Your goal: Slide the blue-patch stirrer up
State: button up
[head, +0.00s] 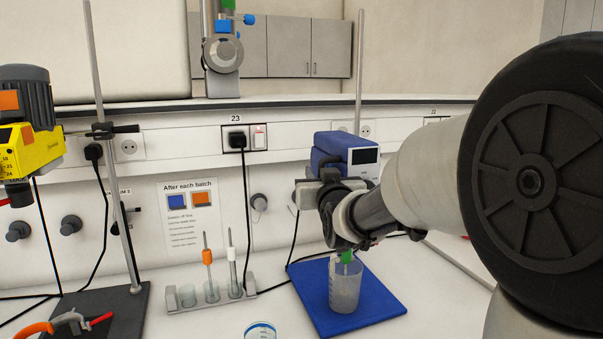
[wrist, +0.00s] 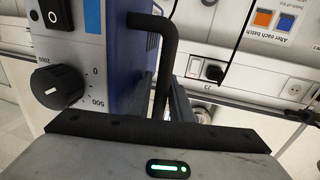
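The blue stirrer (head: 346,148) is on a thin upright rod (head: 360,50) at the centre right of the head view, with a white display on its front. A green part (head: 346,257) shows below it, over a clear beaker (head: 345,290). My gripper (head: 326,192) is at the stirrer's underside, close against it. In the wrist view the stirrer's grey panel with a black knob (wrist: 60,84) fills the left, and a bent black bar (wrist: 166,55) joins its housing right in front of my gripper.
The beaker stands on a blue base plate (head: 387,304). A yellow stirrer (head: 38,150) with an orange patch is on another stand at the left. A rack (head: 250,288) with tubes stands between them. A wall sign (head: 190,225) shows blue and orange squares.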

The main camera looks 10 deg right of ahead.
grip_shut()
jog(key=shift+r, duration=0.15)
notch_tip(320, 180, up, 18)
jog(key=p, duration=0.5)
jog(key=shift+f, duration=0.25)
jog(key=shift+r, duration=0.1)
jog(key=shift+c, duration=0.5)
grip_release()
jog(key=shift+o, duration=0.5)
jog(key=shift+f, duration=0.2)
